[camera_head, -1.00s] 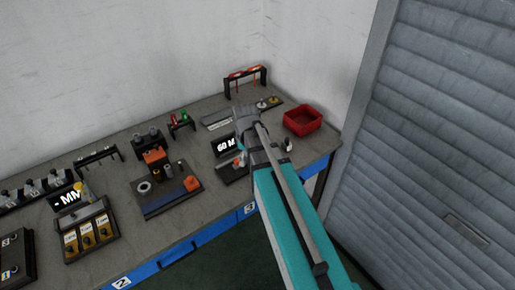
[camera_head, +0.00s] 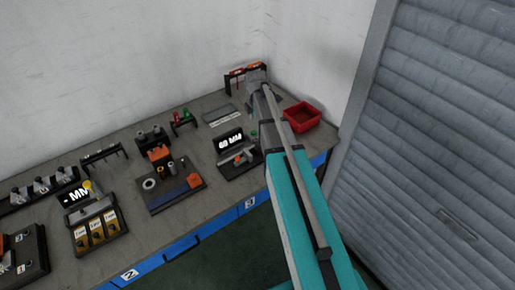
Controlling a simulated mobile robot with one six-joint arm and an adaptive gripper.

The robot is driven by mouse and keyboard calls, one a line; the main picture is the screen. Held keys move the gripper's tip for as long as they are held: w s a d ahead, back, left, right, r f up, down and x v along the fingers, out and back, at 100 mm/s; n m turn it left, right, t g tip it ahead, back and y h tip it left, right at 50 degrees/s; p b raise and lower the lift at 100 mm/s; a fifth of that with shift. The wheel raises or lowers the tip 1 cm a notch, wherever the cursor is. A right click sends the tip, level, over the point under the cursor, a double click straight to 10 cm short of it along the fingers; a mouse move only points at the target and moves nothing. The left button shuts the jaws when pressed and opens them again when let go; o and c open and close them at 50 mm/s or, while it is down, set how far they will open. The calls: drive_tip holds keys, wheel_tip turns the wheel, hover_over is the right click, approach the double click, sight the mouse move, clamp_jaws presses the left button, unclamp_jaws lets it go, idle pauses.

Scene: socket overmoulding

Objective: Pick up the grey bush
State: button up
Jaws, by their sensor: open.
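A small grey ring (camera_head: 149,183), which may be the grey bush, lies at the left of a dark tray (camera_head: 160,207) on the bench. Dark and brass-coloured cylinders and an orange block stand beside it. My gripper (camera_head: 255,73) is at the back right of the bench, in front of a black rack with orange-handled tools, well away from the ring. It is open; its fingertips are small and partly hidden, and I see nothing held. My arm hides part of the bench behind it.
A red bin (camera_head: 301,117) stands at the right end of the bench (camera_head: 220,188). A 60 MM display device (camera_head: 238,153) sits left of my arm. More fixtures and a gauge (camera_head: 98,222) line the left. A grey shutter (camera_head: 450,150) stands at right.

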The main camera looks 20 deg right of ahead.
sight(258, 143)
drive_tip(key=shift+f, duration=0.15)
wheel_tip(258, 143, down, 8)
drive_tip(key=b, duration=0.8)
drive_tip(key=shift+f+b, duration=0.2)
drive_tip(key=shift+b, duration=0.1)
drive_tip(key=shift+f, duration=0.15)
idle(0.4)
drive_tip(key=f+b, duration=0.5)
drive_tip(key=shift+s+d, duration=0.15)
drive_tip(key=shift+s, duration=0.1)
drive_tip(key=shift+r, duration=0.1)
idle(0.6)
drive_tip(key=c, duration=1.1)
drive_tip(key=shift+r, duration=0.1)
